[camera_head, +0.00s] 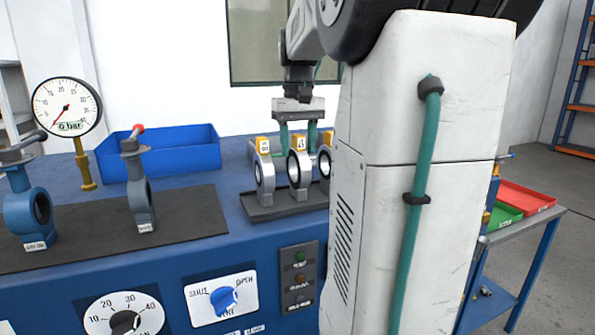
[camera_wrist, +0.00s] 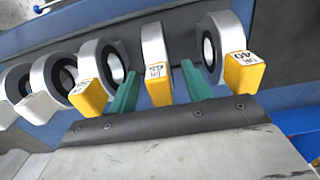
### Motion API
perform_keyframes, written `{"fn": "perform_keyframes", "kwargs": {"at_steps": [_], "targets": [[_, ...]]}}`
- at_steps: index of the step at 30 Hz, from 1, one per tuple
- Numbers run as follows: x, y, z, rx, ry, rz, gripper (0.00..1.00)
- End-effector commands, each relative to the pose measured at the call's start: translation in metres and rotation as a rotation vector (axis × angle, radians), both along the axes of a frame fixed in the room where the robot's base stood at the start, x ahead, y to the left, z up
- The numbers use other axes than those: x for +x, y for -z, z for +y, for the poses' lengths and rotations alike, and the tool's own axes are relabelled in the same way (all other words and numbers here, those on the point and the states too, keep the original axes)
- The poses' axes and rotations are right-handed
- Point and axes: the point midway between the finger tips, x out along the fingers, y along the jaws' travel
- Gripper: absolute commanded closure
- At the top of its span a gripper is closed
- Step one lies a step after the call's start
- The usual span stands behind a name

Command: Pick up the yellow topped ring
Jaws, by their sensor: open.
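Several grey-silver rings stand upright in a row. In the wrist view, three have yellow tops: a left one (camera_wrist: 88,95), a middle one (camera_wrist: 158,84) and a right one (camera_wrist: 245,72). Two further left have white tops (camera_wrist: 41,107). My gripper (camera_wrist: 158,70) is open, with one teal finger on each side of the middle yellow-topped ring; I cannot tell whether they touch it. In the head view, my gripper (camera_head: 298,136) points down over the middle yellow-topped ring (camera_head: 299,172). My arm column hides the right of the row there.
The rings stand on a dark rack (camera_head: 285,207) on the blue bench. A blue bin (camera_head: 160,157), a pressure gauge (camera_head: 67,107) and two valves with levers, one grey-blue (camera_head: 140,195), are to the left. Red (camera_head: 527,197) and green trays are at right.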

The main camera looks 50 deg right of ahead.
Motion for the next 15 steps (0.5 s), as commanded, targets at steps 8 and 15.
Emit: {"fn": "perform_keyframes", "kwargs": {"at_steps": [8,15], "targets": [[-0.0002,0.0041,0.0001,0.0,0.0,0.0,0.51],[-0.0001,0.0039,0.0,0.0,0.0,0.0,1.0]]}}
